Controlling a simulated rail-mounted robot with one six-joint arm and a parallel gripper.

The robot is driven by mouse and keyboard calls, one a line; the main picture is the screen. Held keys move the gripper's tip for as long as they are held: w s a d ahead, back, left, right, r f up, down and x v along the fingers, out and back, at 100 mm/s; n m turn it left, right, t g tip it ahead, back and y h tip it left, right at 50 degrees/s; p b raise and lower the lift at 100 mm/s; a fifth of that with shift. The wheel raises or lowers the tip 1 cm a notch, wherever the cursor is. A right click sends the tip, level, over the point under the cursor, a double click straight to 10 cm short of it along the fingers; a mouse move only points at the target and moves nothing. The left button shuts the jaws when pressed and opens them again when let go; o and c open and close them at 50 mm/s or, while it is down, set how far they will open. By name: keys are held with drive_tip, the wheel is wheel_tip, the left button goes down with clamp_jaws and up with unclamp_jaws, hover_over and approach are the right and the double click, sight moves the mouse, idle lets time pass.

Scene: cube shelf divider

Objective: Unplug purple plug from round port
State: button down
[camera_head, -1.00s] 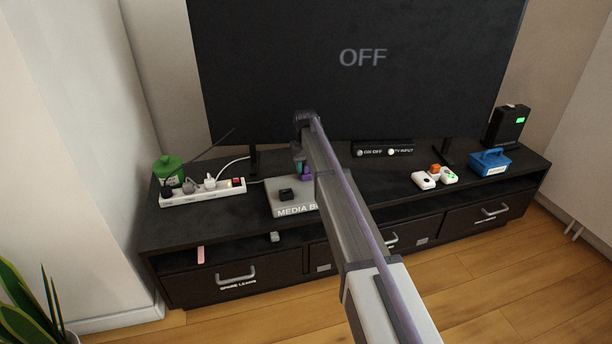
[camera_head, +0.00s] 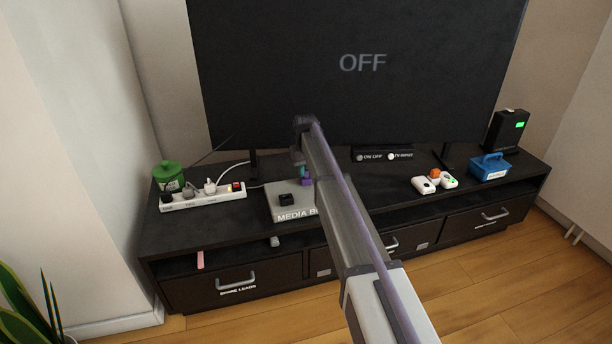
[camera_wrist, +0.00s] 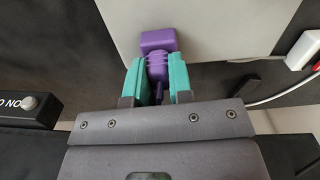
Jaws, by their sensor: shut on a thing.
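The purple plug (camera_wrist: 158,65) is between the teal fingertips of my gripper (camera_wrist: 157,80) in the wrist view. Its wider square end points away from my gripper, against or just over the grey media box. A thin purple lead runs back from the plug toward my palm. In the head view the plug (camera_head: 306,181) shows small beside my arm at the media box (camera_head: 285,214). The round port is not visible, so I cannot tell whether the plug is still seated. My gripper in the head view (camera_head: 302,172) is mostly hidden by my arm.
A black block (camera_head: 286,199) sits on the media box. The TV (camera_head: 355,75) rises behind.

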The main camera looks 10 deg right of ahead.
drive_tip(key=shift+r, duration=0.15)
drive_tip(key=shift+r+p, duration=0.5)
drive_tip(key=shift+p, duration=0.15)
wheel_tip(320, 180, up, 4)
drive_tip(key=p, duration=0.4)
drive_tip(key=shift+r, duration=0.15)
